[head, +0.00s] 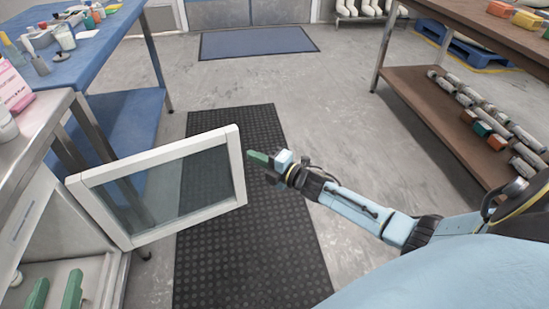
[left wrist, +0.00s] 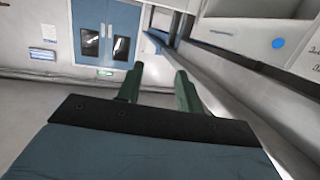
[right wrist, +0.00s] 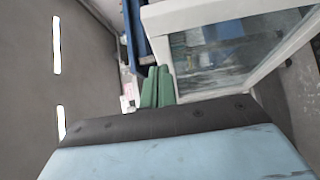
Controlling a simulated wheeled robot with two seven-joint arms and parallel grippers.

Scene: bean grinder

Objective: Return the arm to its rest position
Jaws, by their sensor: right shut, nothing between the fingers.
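My left gripper (head: 59,277) shows only as two green fingers at the lower left of the head view, in front of the white cabinet. In the left wrist view its fingers (left wrist: 160,69) are apart with nothing between them. My right gripper (head: 257,157) is shut and empty, its light blue arm stretched out from the right. It is just right of the frame of the open glass door (head: 243,165). In the right wrist view its green fingers (right wrist: 158,72) lie together, with the door (right wrist: 235,50) beside them. Most of my left arm is out of the head view.
The white cabinet (head: 35,215) stands under a metal counter (head: 50,125) at left. A blue table (head: 85,60) holds bottles and small items. A brown shelf unit (head: 425,105) with cylinders stands at right. A black mat (head: 265,265) covers the floor ahead; the middle floor is clear.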

